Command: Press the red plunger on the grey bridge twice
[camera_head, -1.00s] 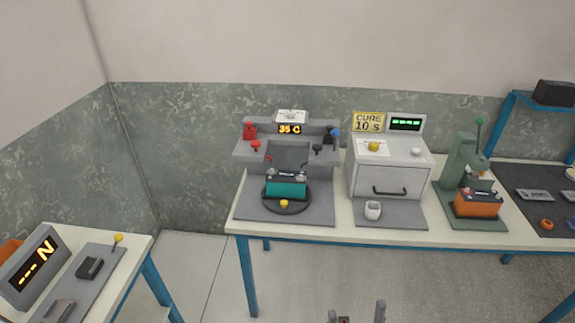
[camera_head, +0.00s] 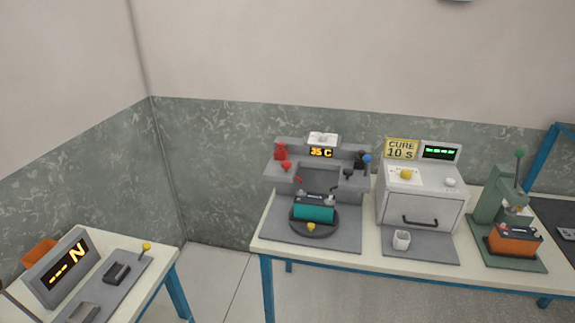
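The grey bridge (camera_head: 320,174) stands at the back of a station on the long table. A small red plunger (camera_head: 286,166) with a round top is on its left side, below a red block (camera_head: 281,152). A black plunger (camera_head: 347,173) is on its right side. Beneath the bridge front, a teal battery (camera_head: 314,213) with a black top sits on a dark round turntable. Nothing touches the red plunger. Neither of my grippers shows in the head view now.
A grey oven box (camera_head: 421,210) with a handle and a white cup (camera_head: 401,240) stand to the right. Further right is a green press with an orange battery (camera_head: 513,243). A side table with an amber display (camera_head: 62,267) is at lower left. Floor shows between the tables.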

